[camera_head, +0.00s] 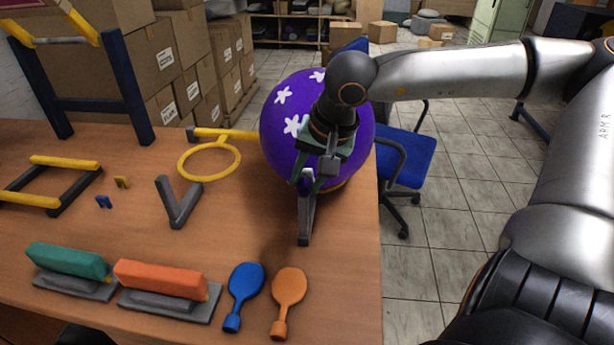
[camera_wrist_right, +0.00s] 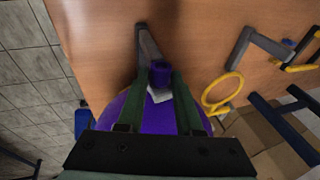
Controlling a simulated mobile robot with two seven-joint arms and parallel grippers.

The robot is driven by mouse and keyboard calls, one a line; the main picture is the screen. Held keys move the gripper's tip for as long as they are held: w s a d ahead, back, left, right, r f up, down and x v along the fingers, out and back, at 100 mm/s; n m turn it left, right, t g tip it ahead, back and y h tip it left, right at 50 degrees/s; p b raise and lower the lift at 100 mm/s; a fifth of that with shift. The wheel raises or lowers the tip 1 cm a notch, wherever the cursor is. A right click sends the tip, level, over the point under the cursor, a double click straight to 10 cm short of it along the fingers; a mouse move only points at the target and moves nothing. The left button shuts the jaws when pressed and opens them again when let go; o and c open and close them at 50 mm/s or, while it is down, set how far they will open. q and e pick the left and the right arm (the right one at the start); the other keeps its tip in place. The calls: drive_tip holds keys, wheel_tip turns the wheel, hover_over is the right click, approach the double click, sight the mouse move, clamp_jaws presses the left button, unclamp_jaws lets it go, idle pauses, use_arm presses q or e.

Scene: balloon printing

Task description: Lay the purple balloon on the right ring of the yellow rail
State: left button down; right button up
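The purple balloon (camera_head: 275,135) with white stars is at the right end of the yellow rail (camera_head: 238,134). A bit of yellow (camera_head: 337,186) shows under its lower right edge; the right ring is otherwise hidden by the balloon, so I cannot tell whether it rests on it. My right gripper (camera_head: 317,180) is in front of the balloon. In the right wrist view its fingers (camera_wrist_right: 160,78) stand on both sides of the balloon's purple neck (camera_wrist_right: 160,68), seemingly closed on it. The left ring (camera_head: 181,163) is empty. My left gripper is not in view.
Grey V-shaped stands (camera_head: 306,215) (camera_head: 178,207) are on the table. A blue chair (camera_head: 408,158) stands beyond the table's right edge.

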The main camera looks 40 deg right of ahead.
drive_tip(key=o, duration=0.4)
drive_tip(key=shift+o, duration=0.2)
drive_tip(key=shift+r, duration=0.4)
drive_tip(key=v, duration=1.1)
drive_tip(key=shift+s+r+p, duration=0.3)
drive_tip(key=shift+r+p, duration=0.05)
drive_tip(key=shift+p, duration=0.1)
